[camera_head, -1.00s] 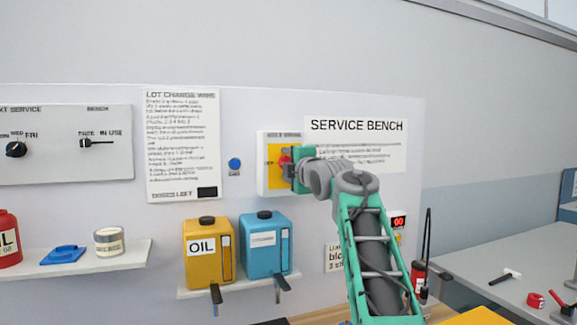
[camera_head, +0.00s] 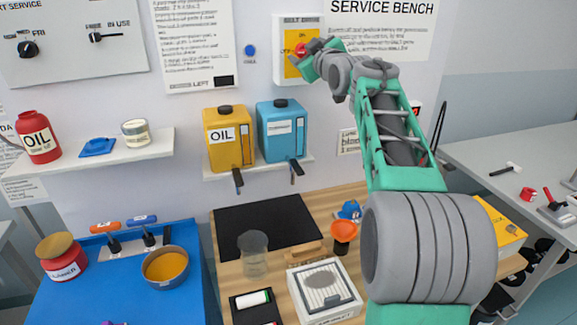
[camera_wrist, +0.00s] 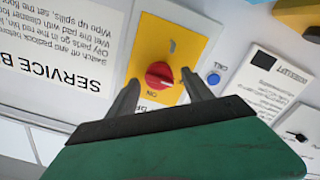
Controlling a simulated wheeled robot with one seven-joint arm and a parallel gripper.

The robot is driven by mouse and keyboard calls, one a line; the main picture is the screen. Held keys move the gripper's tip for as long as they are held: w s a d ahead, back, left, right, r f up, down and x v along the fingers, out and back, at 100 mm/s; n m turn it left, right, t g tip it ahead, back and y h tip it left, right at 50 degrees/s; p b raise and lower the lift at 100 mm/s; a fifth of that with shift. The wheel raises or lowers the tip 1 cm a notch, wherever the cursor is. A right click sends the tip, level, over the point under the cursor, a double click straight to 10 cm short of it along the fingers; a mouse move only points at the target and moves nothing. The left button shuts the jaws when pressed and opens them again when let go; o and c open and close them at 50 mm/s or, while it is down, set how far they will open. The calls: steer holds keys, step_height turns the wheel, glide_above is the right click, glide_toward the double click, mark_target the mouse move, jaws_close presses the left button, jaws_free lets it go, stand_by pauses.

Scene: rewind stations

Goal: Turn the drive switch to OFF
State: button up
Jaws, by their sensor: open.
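The drive switch is a red round knob (camera_wrist: 160,75) on a yellow plate (camera_wrist: 150,45) in a white wall box (camera_head: 285,75). The wrist view is upside down, with the label ON legible just below the knob there. I cannot tell exactly which way the knob points. My gripper (camera_wrist: 161,79) is open, one finger on each side of the knob; contact is not clear. In the head view my gripper (camera_head: 308,55) is at the box's right side and partly hides the knob and plate.
A blue button (camera_head: 250,50) is on the wall left of the switch. Below are a yellow oil can (camera_head: 228,150) and a blue can (camera_head: 280,145) on a shelf. A panel with dials (camera_head: 70,60) is at the upper left. The wooden bench holds a beaker (camera_head: 253,255) and a scale (camera_head: 325,292).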

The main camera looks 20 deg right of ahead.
steer(key=r+m+p, duration=0.1)
steer(key=m+p, duration=0.2)
steer(key=shift+r+p, duration=0.1)
steer(key=shift+p, duration=0.2)
steer(key=m+p, duration=0.3)
steer(key=p, duration=0.3)
steer(key=shift+d+m, duration=0.1)
steer(key=shift+m, duration=0.3)
steer(key=shift+s+d+f+b, duration=0.1)
steer(key=shift+s+f+b, duration=0.65)
steer(key=shift+b, duration=0.45)
steer(key=s+b, duration=0.3)
steer(key=s, duration=0.4)
steer(key=s+a+f+g+b, duration=0.1)
steer(key=s+a+f+g, duration=0.2)
steer(key=f, duration=0.6)
steer(key=s+a+f+g+b, duration=0.2)
steer(key=s+a+f+g, duration=0.1)
steer(key=s+a+f, duration=0.2)
steer(key=s+a+f+g+b, duration=0.1)
steer(key=s+a+f+g, duration=0.2)
steer(key=s+f, duration=0.4)
steer(key=shift+a+f+b, duration=0.4)
steer(key=shift+a+f, duration=0.5)
steer(key=shift+f, duration=2.7)
